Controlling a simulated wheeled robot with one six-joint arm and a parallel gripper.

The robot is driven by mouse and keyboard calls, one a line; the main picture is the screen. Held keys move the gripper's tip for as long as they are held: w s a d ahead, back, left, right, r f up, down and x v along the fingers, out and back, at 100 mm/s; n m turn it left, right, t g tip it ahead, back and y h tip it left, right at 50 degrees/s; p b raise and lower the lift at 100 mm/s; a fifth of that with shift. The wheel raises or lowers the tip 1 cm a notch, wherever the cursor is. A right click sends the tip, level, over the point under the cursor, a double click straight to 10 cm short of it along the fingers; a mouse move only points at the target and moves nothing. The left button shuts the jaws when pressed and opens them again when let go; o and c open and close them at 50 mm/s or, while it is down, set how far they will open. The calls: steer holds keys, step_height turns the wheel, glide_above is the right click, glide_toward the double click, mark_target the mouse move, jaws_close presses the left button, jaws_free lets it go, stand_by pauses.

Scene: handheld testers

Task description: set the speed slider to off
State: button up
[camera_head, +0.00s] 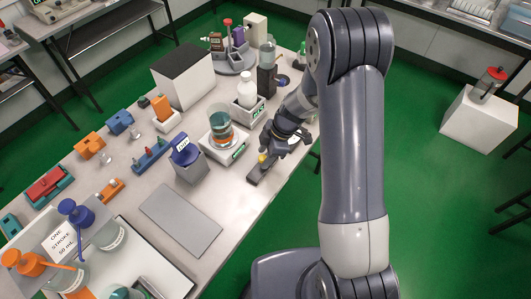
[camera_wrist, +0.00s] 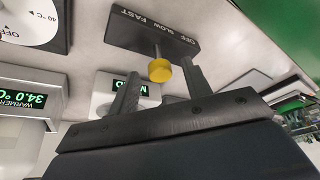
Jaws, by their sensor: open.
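The speed slider is a dark grey bar (camera_head: 261,176) lying on the bench below my gripper (camera_head: 272,150). In the wrist view the bar (camera_wrist: 125,32) carries upside-down white words: FAST at the left, SLOW in the middle, OFF at the right. Its yellow knob (camera_wrist: 160,70) stands on a thin stem near the middle of the bar; the exact setting is hard to tell. The knob also shows in the head view (camera_head: 262,158). My gripper (camera_wrist: 160,88) is open, with one finger on each side of the knob and a gap on both sides.
In the head view, a jar on a white base (camera_head: 222,150) and a white bottle (camera_head: 247,90) stand near my arm. A grey mat (camera_head: 181,218) lies clear.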

steer(key=shift+c, duration=0.4)
jaws_close()
steer(key=shift+s+a+f+b, duration=0.15)
steer(key=shift+s+a+b, duration=0.2)
steer(key=shift+b, duration=0.15)
steer(key=shift+s+a+b, duration=0.9)
steer(key=shift+s+b, duration=0.2)
steer(key=shift+s, duration=0.05)
steer(key=shift+s+a, duration=0.1)
steer(key=shift+s, duration=0.15)
